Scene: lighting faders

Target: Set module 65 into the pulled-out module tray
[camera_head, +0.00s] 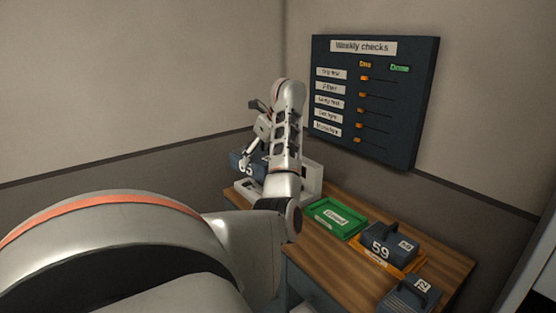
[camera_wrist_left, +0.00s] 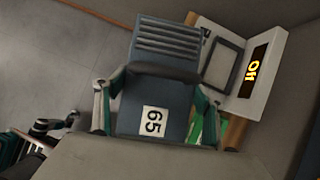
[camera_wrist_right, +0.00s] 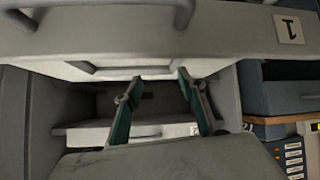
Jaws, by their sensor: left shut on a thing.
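Module 65 is a dark blue-grey block with a white number label. It shows in the head view (camera_head: 243,169) and large in the left wrist view (camera_wrist_left: 150,95). My left gripper (camera_head: 256,148) is shut on it, one finger at each side. It is held over the left end of the table, by the white unit (camera_head: 312,178). In the left wrist view, the pulled-out module tray (camera_wrist_left: 221,68) is a pale framed recess beside the module, next to a lit "Off" display (camera_wrist_left: 254,72). My right gripper (camera_wrist_right: 153,88) is open and empty, facing a pale grey body with a "1" label.
On the wooden table (camera_head: 340,270) are a green labelled tray (camera_head: 336,218), module 59 (camera_head: 385,247) on an orange tray (camera_head: 367,262) and another dark module (camera_head: 410,297). A "Weekly checks" board (camera_head: 372,100) hangs on the wall behind.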

